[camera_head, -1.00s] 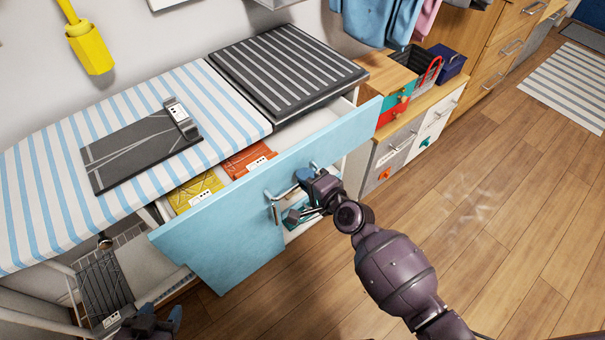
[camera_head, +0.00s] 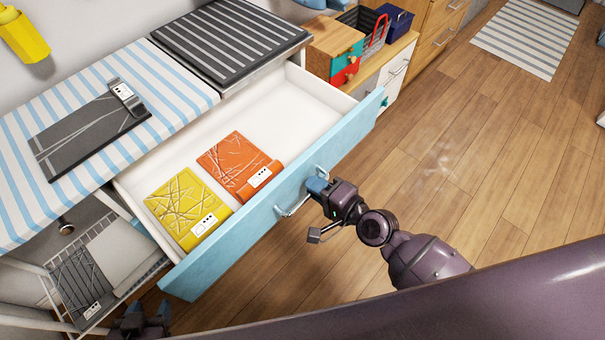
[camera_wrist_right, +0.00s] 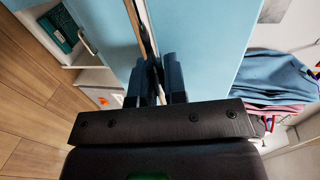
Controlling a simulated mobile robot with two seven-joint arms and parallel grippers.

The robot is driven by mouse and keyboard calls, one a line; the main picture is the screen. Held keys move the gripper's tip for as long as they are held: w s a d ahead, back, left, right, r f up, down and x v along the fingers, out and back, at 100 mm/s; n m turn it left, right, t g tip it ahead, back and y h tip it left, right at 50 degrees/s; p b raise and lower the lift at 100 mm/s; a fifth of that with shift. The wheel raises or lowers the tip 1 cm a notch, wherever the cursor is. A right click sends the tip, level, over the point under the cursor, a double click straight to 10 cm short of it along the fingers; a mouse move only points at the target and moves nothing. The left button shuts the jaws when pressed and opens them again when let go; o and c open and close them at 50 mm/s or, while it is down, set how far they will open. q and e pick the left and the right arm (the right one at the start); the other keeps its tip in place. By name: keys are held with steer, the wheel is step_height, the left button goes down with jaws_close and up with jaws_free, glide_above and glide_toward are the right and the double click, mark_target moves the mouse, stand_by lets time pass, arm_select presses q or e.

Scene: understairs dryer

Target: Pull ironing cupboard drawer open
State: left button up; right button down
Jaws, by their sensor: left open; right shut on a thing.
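The ironing cupboard drawer has a light blue front (camera_head: 240,235) and a white inside, and it stands well out from under the striped top. A yellow packet (camera_head: 187,208) and an orange packet (camera_head: 238,165) lie in it. My right gripper (camera_head: 318,184) is at the metal bar handle (camera_head: 296,200) on the drawer front and is shut on it. In the right wrist view its blue fingers (camera_wrist_right: 158,82) close on the handle against the light blue front. My left gripper (camera_head: 140,322) is low at the bottom left, partly cut off by the picture edge, open and apart from the drawer.
A wire rack (camera_head: 80,285) stands below on the left. Small cabinets (camera_head: 395,75) stand beyond the drawer's right end. The wooden floor (camera_head: 470,170) in front is clear.

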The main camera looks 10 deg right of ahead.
arm_select(q)
steer(key=shift+s+a+f, duration=0.1)
steer(key=shift+s, duration=0.05)
arm_select(e)
steer(key=shift+s+d, duration=0.35)
steer(key=shift+s, duration=0.2)
steer(key=c, duration=1.2)
jaws_free()
arm_select(q)
steer(key=shift+s+f+b, duration=0.1)
steer(key=shift+f+b, duration=0.15)
steer(key=shift+b, duration=0.05)
arm_select(e)
steer(key=v, duration=1)
steer(key=shift+s+d, duration=0.25)
steer(key=shift+s, duration=0.05)
